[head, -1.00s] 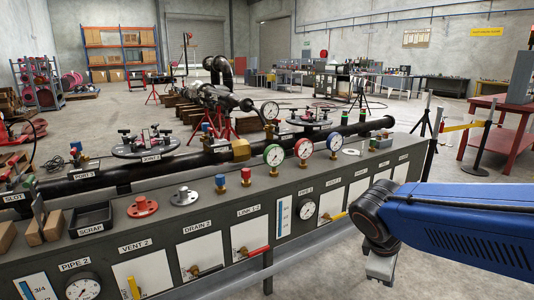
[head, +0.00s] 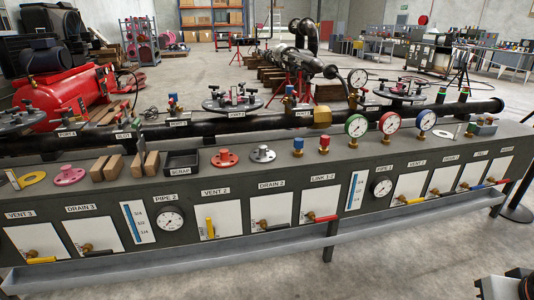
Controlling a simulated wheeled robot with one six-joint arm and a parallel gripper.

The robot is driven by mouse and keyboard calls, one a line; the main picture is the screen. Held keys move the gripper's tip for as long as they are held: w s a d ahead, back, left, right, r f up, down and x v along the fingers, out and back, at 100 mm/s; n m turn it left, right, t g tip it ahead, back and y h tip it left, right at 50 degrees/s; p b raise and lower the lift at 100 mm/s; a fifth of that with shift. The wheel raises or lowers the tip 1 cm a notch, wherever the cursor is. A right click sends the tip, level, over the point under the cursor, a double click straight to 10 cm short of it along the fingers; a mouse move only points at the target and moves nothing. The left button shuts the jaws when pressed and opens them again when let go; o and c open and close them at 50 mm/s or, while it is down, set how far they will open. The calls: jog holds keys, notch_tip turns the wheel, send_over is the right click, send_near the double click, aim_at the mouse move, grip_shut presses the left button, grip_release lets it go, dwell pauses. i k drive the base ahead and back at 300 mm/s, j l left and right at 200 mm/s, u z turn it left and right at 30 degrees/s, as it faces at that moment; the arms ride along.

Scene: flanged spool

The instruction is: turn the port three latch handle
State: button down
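A black pipe (head: 210,126) runs along the back of the grey bench and carries small label plates. The plate that seems to read port 3 (head: 178,123) sits on the pipe left of the middle, below a small upright fitting (head: 173,104) with a coloured top. The writing is too small to be sure. A round flange with black handles (head: 232,103) stands just right of it. I cannot make out which handle is the port three latch. Only a dark and grey piece of my arm shows at the bottom right corner; my gripper's fingertips are not visible.
The bench front (head: 110,235) has gauges, white panels and coloured valve levers. A grey trough (head: 270,242) runs along its lower front. The floor in front is clear.

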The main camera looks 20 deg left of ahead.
aim_at(172, 109)
jog(key=u, duration=1.1)
jog(key=i, duration=0.1)
